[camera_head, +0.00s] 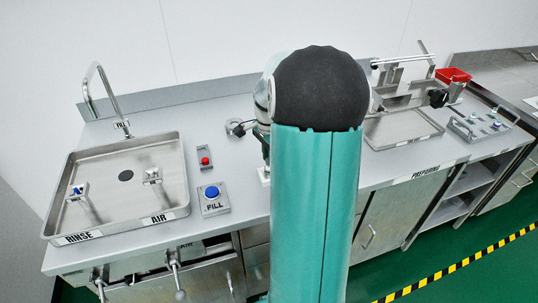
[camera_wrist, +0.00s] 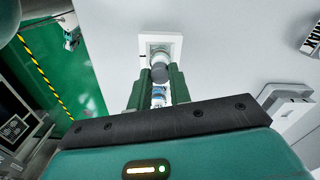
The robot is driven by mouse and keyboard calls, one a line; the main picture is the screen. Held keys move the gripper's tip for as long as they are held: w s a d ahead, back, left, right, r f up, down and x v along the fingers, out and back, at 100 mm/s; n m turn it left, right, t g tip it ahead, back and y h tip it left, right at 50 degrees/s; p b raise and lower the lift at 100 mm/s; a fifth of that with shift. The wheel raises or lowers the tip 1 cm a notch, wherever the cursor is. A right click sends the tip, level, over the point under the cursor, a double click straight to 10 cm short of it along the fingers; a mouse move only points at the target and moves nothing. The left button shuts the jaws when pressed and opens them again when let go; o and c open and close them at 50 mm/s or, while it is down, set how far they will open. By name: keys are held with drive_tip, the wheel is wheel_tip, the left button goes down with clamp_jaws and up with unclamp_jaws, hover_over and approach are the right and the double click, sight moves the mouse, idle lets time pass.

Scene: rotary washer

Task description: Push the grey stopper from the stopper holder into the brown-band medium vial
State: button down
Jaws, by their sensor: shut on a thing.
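In the wrist view, my gripper (camera_wrist: 158,88) has its two green fingers on either side of a small clear, bluish vial (camera_wrist: 158,98). It appears shut on this vial; no brown band can be made out. A dark grey round stopper (camera_wrist: 159,74) is just beyond the vial, in line with it. I cannot tell whether the two touch. Behind the stopper is a white square stopper holder (camera_wrist: 174,42) with a rounded metallic part. In the head view, my arm hides the gripper and the vial; a small white piece, possibly the holder, shows at the arm's left edge (camera_head: 264,177).
A steel sink tray (camera_head: 105,180) with a tap is on the left. A blue FILL button (camera_head: 212,192) and a red button (camera_head: 205,160) are left of my arm. A metal tray (camera_head: 400,130), a rack (camera_head: 484,124) and a red bin (camera_head: 453,75) are on the right.

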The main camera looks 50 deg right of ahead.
idle(0.3)
drive_tip(key=c, duration=1.2)
unclamp_jaws()
drive_tip(key=shift+r, duration=0.1)
wheel_tip(320, 180, up, 14)
